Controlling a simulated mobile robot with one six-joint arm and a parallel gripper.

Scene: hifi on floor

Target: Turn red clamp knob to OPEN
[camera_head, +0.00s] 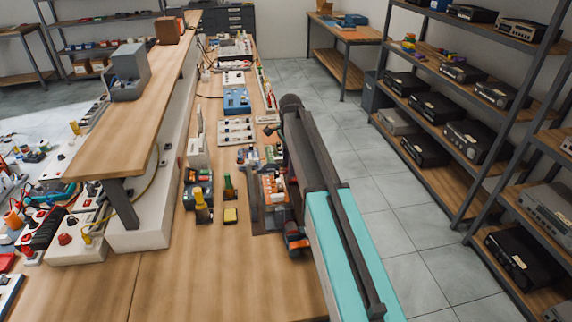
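A device with an orange-red block (272,188) stands on the wooden bench just left of my arm. A black and orange-red part (295,240) lies beside my arm at the bench's right edge. A red round knob (65,239) sits on a white box at the far left. I cannot tell which red part is the clamp knob, and no OPEN marking is readable. My dark and teal arm reaches up from the lower right and hides part of the bench's right edge. I cannot make out my gripper or its fingers.
The wooden bench (200,280) is bare at its near end. A raised wooden shelf (120,140) runs along the left. Metal racks (470,190) stand right, beyond clear floor.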

